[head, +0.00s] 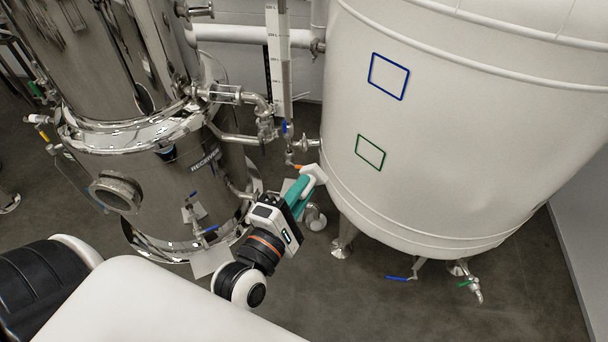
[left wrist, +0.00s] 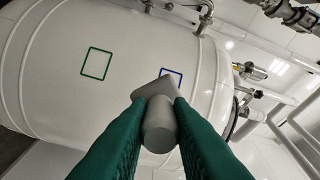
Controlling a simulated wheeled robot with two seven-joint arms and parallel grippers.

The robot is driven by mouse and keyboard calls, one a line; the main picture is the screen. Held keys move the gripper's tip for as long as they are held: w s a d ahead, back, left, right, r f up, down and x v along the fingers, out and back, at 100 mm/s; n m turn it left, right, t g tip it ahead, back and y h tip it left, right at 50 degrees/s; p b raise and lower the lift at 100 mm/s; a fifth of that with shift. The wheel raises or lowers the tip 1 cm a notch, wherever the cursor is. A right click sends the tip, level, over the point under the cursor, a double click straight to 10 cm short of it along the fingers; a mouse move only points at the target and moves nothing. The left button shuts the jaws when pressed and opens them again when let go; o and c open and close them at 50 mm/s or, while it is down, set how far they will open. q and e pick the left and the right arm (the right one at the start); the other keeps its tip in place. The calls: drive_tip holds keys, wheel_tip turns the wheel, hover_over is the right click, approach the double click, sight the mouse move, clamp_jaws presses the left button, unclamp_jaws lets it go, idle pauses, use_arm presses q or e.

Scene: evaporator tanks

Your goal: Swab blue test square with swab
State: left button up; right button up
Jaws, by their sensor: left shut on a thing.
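The blue test square (head: 389,76) is a blue outline high on the white tank. In the left wrist view the blue square (left wrist: 172,74) is partly hidden behind the swab. The swab (left wrist: 159,122) looks grey there, with a flat head and a rounded grip between my teal fingers. In the head view the swab (head: 316,173) is pale and small. My left gripper (head: 303,188) is shut on it, left of and below the blue square. The swab appears apart from the blue square. My right gripper is not in view.
A green square (head: 370,152) is on the same white tank (head: 450,130), below the blue one. A steel receiver tank (head: 190,165) stands at left. Pipes and a valve (head: 287,128) lie between the tanks, close to my left gripper. Dark floor shows below.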

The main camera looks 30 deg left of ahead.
use_arm(q)
drive_tip(key=w+d+r+m+h, duration=0.2)
drive_tip(key=d+r+m+h, duration=0.25)
drive_tip(key=r, duration=0.35)
drive_tip(key=w+d+r+m+g+h+p, duration=0.1)
drive_tip(key=w+d+r+m+h, duration=0.3)
drive_tip(key=r, duration=0.4)
drive_tip(key=w+d+r+m+h, duration=0.1)
drive_tip(key=d+r+m+h, duration=0.2)
drive_tip(key=d+r+h, duration=0.3)
drive_tip(key=s+d+r+m+g+h+p, duration=0.1)
drive_tip(key=s+d+r+m+g, duration=0.35)
drive_tip(key=r+m, duration=0.2)
drive_tip(key=s+d+r+m+g+h, duration=0.1)
drive_tip(key=s+d+r+m+g, duration=0.2)
drive_tip(key=d+r+m+g, duration=0.25)
drive_tip(key=s+a+r+m+t+y+p, duration=0.1)
drive_tip(key=s+a+r+m+t+y, duration=0.4)
drive_tip(key=r+y, duration=0.5)
drive_tip(key=a+r+m+t, duration=0.1)
drive_tip(key=a+m+t, duration=0.1)
drive_tip(key=a, duration=0.1)
drive_tip(key=shift+t+y+p, duration=0.3)
drive_tip(key=shift+y+p, duration=0.05)
drive_tip(key=shift+f+m, duration=0.1)
drive_tip(key=shift+m, duration=0.15)
